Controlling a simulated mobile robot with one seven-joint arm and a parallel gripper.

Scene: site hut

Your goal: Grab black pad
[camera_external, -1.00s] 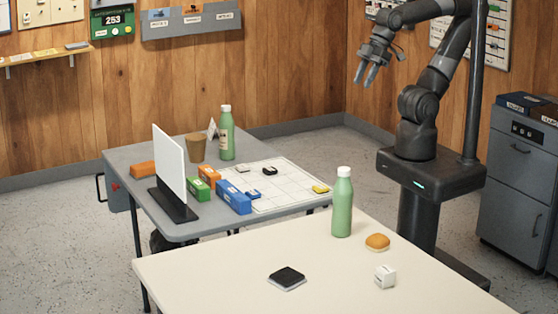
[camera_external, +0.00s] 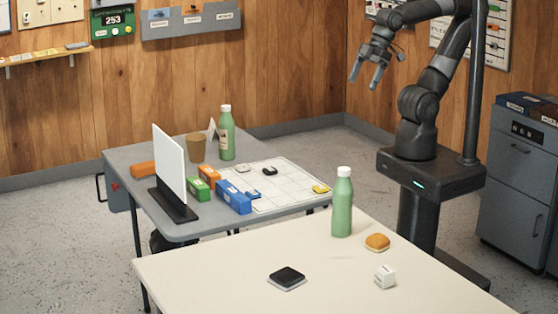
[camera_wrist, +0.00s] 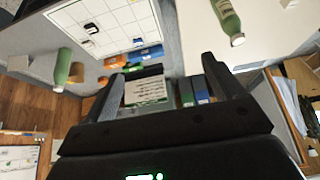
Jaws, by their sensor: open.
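A black square pad (camera_external: 288,275) lies flat on the cream table (camera_external: 215,258) near its front middle, with a pale layer under it. In the wrist view I cannot make this pad out. My gripper (camera_external: 365,78) is open and empty, high in the air above and behind the tables, well away from the pad. Its two spread fingers also show in the wrist view (camera_wrist: 163,75). A smaller black piece (camera_external: 269,170) lies on the white grid sheet (camera_external: 285,190) on the grey table; the sheet also shows in the wrist view (camera_wrist: 118,30).
A green bottle (camera_external: 342,205), a bun (camera_external: 377,242) and a white cube (camera_external: 385,276) stand on the cream table, right of the pad. The grey table (camera_external: 135,165) holds another green bottle (camera_external: 226,135), a brown cup (camera_external: 196,148), an upright white panel (camera_external: 169,165) and several coloured blocks.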

